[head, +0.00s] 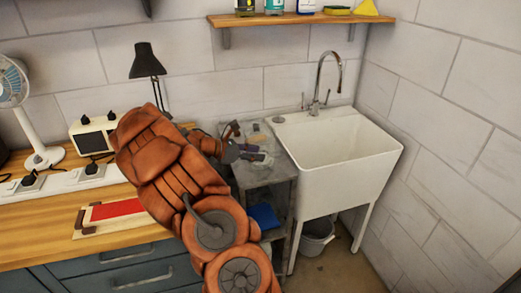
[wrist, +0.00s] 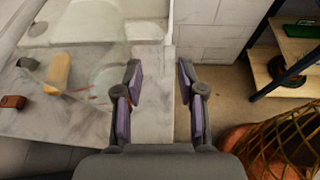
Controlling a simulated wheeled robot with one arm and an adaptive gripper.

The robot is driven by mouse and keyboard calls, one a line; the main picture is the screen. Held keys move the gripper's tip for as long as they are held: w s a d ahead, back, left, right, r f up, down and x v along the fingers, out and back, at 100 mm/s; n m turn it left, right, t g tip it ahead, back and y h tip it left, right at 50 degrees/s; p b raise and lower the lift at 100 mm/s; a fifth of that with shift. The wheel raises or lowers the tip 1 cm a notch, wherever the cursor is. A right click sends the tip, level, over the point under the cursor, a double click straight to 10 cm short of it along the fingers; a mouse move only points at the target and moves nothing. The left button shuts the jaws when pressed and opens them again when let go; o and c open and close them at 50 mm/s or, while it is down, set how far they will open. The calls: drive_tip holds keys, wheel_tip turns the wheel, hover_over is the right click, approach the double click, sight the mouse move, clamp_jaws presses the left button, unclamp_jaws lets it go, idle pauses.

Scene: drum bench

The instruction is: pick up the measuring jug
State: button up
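A clear, faint-edged vessel that looks like the measuring jug (wrist: 106,80) stands on the grey stand top (wrist: 60,122) in the wrist view, just left of my left finger. Small red marks show on its side, and the finger hides part of it. In the head view, a pale clear shape, perhaps the jug (head: 264,159), shows beside my fingers. My gripper (wrist: 158,82) is open and empty, with its fingers apart over the stand's edge. It also shows in the head view (head: 248,143), over the stand between counter and sink.
A tan block (wrist: 58,72) and a small red-brown object (wrist: 12,102) lie left of the jug. The white sink (head: 335,165) with a tap adjoins the stand on the right. The wooden counter (head: 40,235) holds a lamp (head: 147,65) and fan. A shelf (head: 290,18) hangs above.

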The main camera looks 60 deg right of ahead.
drive_tip(key=shift+p+x, duration=1.2)
drive_tip(key=shift+x, duration=2.3)
drive_tip(key=shift+f, duration=0.15)
clamp_jaws()
